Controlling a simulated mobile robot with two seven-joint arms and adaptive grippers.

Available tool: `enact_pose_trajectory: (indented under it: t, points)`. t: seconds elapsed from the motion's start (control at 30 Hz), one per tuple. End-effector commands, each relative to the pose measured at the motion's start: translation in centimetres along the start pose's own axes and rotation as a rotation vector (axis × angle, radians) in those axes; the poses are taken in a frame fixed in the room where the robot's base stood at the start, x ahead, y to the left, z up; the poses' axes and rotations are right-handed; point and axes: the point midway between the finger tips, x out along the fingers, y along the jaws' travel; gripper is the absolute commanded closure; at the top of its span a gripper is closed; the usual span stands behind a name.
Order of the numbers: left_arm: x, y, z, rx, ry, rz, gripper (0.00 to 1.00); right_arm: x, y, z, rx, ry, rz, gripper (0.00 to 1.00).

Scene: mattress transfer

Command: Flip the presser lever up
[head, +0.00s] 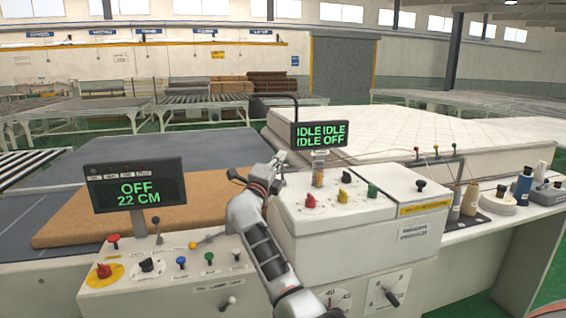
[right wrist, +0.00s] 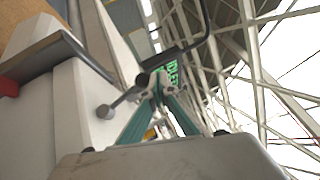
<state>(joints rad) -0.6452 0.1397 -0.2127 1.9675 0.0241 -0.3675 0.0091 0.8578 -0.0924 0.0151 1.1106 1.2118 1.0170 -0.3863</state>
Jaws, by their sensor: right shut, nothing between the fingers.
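A lever with a dark round knob (head: 233,174) sticks out to the left beside the white control housing (head: 330,225). In the right wrist view the grey lever with its ball end (right wrist: 105,111) lies just left of the fingertips. I take it for the presser lever, though nothing readable labels it. My right gripper (head: 276,162) is at the housing's left edge, close to this lever. In the right wrist view its fingertips (right wrist: 157,80) meet, shut and empty. I cannot tell whether they touch the lever. The arm hides the lever's base. My left gripper is not in view.
A left panel (head: 200,272) carries several knobs and levers below a display (head: 135,185) reading OFF 22 CM. Another display (head: 320,134) reads IDLE and OFF. A brown slab (head: 130,205) lies left, a white mattress (head: 400,125) behind. A black bent bar (head: 274,97) rises behind the gripper.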

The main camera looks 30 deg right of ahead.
Motion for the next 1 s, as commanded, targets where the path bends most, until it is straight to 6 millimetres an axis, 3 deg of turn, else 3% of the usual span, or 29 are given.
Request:
enact_pose_trajectory:
  t: [1.0]
  points:
    - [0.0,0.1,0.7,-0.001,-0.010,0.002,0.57,1.0,0.4,0.7,0.000,0.000,0.000,1.00]
